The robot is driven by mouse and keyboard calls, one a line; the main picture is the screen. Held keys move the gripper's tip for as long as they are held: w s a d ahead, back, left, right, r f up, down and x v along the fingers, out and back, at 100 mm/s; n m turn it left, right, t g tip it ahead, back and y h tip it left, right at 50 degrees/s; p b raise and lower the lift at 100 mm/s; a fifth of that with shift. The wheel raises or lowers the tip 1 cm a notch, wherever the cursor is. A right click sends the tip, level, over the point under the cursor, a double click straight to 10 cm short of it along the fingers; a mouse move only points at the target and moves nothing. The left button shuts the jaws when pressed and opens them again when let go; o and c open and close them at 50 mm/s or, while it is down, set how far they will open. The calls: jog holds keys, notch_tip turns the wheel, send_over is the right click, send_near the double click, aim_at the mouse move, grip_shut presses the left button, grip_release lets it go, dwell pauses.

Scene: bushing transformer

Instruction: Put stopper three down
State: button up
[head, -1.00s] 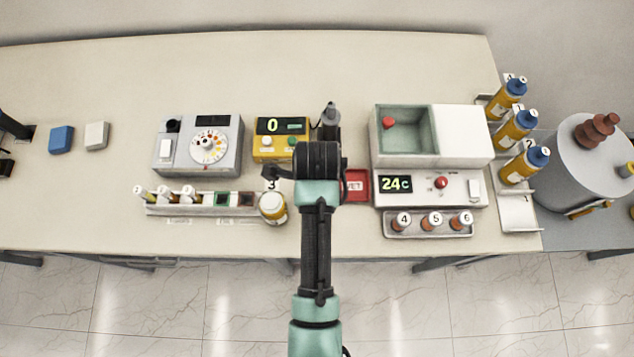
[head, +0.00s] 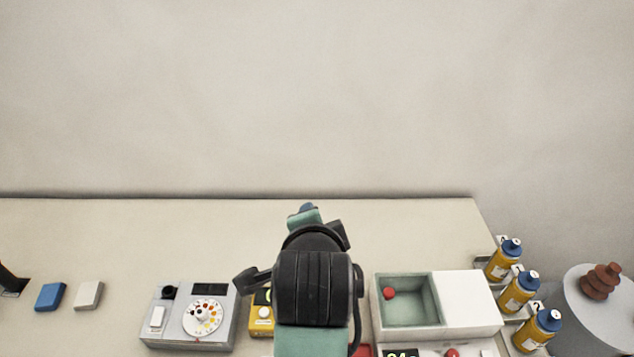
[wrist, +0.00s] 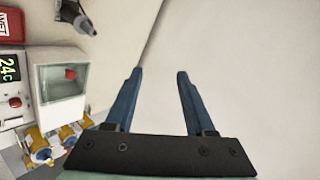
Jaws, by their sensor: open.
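My gripper (head: 303,210) is raised above the back of the bench, its fingers partly hidden by my arm in the head view. In the wrist view my gripper (wrist: 156,76) has its two blue fingers apart, with only the plain pale wall or surface between them. I cannot make out stopper three in either current view. The bottle tagged 3 is out of the current head view.
A grey dial device (head: 190,318), a yellow display box (head: 261,313) and a white unit with a green basin (head: 410,302) stand on the bench. Blue-capped bottles (head: 521,292) stand at right beside a grey tank (head: 595,318). The bench's back left is clear.

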notch_tip(320, 180, up, 27)
jog(key=s+n+t, duration=0.1)
jog(key=n+t, duration=0.7)
jog(key=t, duration=0.2)
jog(key=s+r+n+t, duration=0.6)
jog(key=s+r, duration=0.5)
jog(key=r, duration=0.4)
jog(key=shift+s+d+r+t, duration=0.2)
jog(key=shift+d+r+t, duration=0.05)
jog(key=shift+r+t, duration=0.15)
